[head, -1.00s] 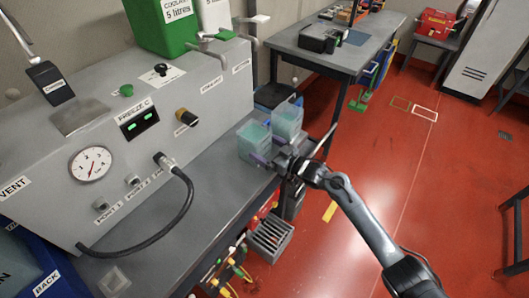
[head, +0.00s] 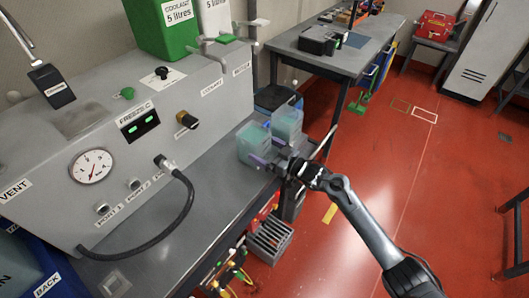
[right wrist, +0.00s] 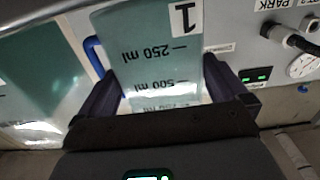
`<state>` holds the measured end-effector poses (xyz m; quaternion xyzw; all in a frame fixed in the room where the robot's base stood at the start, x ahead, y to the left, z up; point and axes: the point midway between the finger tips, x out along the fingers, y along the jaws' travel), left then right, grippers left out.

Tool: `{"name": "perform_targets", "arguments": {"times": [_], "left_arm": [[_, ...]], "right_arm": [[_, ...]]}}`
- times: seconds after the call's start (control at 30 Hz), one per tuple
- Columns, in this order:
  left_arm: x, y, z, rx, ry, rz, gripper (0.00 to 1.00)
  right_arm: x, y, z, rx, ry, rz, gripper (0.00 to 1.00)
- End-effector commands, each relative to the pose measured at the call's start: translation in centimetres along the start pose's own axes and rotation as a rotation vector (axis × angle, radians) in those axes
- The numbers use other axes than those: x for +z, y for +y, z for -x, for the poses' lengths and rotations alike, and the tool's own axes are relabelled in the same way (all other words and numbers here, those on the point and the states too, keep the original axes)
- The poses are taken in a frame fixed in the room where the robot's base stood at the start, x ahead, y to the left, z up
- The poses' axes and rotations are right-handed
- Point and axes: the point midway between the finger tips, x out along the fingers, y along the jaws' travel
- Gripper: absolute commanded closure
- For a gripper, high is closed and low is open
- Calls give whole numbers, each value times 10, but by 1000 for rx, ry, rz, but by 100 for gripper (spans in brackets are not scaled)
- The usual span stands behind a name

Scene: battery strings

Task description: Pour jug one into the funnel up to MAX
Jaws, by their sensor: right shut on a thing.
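Jug one (head: 252,142), a clear jug with teal liquid, is at the bench's right edge beside the machine. My right gripper (head: 270,163) is shut on it from the right. In the right wrist view, jug one (right wrist: 152,55) sits upright between the fingers (right wrist: 160,100), its "1" label and millilitre marks appearing upside down. A second teal jug (head: 287,122) stands close behind it. Whether jug one touches the bench is unclear. I cannot make out the funnel or a MAX mark for certain. My left gripper is not in view.
The grey machine (head: 150,125) carries a gauge (head: 92,166), knobs and a black hose (head: 188,205). Green and white jerrycans stand on top.

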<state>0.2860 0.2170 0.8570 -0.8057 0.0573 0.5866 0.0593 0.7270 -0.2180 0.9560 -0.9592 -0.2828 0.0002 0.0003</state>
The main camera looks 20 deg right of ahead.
Motion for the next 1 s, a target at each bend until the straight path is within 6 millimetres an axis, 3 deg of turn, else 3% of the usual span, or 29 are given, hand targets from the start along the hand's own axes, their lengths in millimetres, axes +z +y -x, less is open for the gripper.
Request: {"name": "perform_targets", "arguments": {"times": [0.03, 0.6, 1.0], "left_arm": [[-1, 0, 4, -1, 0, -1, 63], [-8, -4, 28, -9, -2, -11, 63], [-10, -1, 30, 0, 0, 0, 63]], "right_arm": [[-10, 1, -1, 1, 10, 3, 49], [-38, 1, 0, 1, 9, 3, 49], [-40, 1, 0, 1, 9, 3, 49]]}}
